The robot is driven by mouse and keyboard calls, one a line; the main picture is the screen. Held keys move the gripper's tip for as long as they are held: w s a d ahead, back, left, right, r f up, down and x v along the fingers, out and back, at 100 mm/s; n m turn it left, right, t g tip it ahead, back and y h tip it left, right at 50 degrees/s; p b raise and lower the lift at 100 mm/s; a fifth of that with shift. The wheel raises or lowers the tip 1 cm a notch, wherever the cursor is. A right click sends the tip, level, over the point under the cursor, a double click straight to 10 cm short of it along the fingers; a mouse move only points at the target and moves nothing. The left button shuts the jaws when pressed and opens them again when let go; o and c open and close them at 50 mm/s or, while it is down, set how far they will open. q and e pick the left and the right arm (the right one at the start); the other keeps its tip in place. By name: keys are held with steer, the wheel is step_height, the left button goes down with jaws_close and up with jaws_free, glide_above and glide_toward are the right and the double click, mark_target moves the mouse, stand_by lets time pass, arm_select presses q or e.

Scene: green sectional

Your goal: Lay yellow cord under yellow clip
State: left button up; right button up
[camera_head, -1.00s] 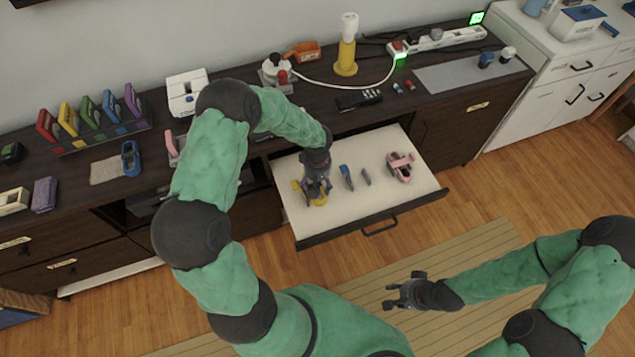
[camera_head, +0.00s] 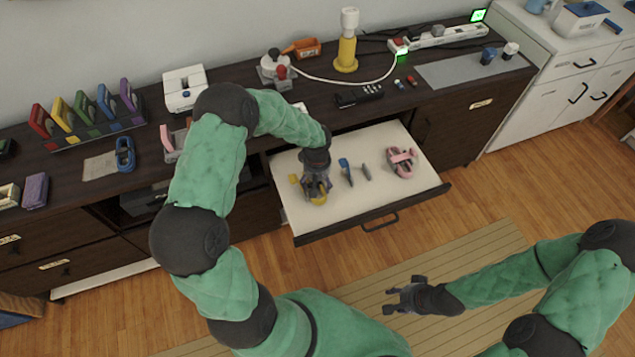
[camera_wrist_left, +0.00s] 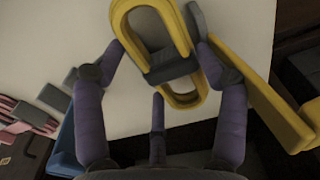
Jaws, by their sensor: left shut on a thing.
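The yellow cord (camera_wrist_left: 183,25) is a coiled loop with a dark grey band around its middle. My left gripper (camera_wrist_left: 158,62) is shut on it, fingers on either side of the band. In the head view the cord (camera_head: 318,199) shows below my left gripper (camera_head: 316,186), over the open white drawer (camera_head: 350,217). The yellow clip (camera_wrist_left: 262,105), a long bar with a grey part, lies right of the cord in the wrist view. In the head view the clip (camera_head: 294,179) shows left of the gripper. My right gripper (camera_head: 404,294) is open and empty above the floor mat.
A blue clip (camera_head: 346,170), a small grey piece (camera_head: 366,172) and a pink cord (camera_head: 401,162) lie in the drawer, right of the left gripper. A rack of coloured clips (camera_head: 100,130) stands on the dark counter. The drawer's front part is clear.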

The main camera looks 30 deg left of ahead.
arm_select(q)
steer(key=o, duration=1.2)
steer(key=shift+s+d+f+g, duration=0.15)
steer(key=shift+s+d+f, duration=0.1)
steer(key=shift+s+f, duration=0.25)
steer(key=shift+s+d+f+g, duration=0.15)
steer(key=shift+s+d+f, duration=0.1)
steer(key=shift+s+f, duration=0.25)
steer(key=shift+o, duration=1.4)
steer(key=shift+w+d+f, duration=0.1)
steer(key=shift+w+f, duration=0.1)
steer(key=shift+w, duration=0.05)
steer(key=shift+s, duration=0.1)
steer(key=shift+r, duration=0.3)
step_height(320, 180, up, 13)
steer(key=w, duration=0.1)
steer(key=shift+w, duration=0.4)
steer(key=shift+r, duration=0.1)
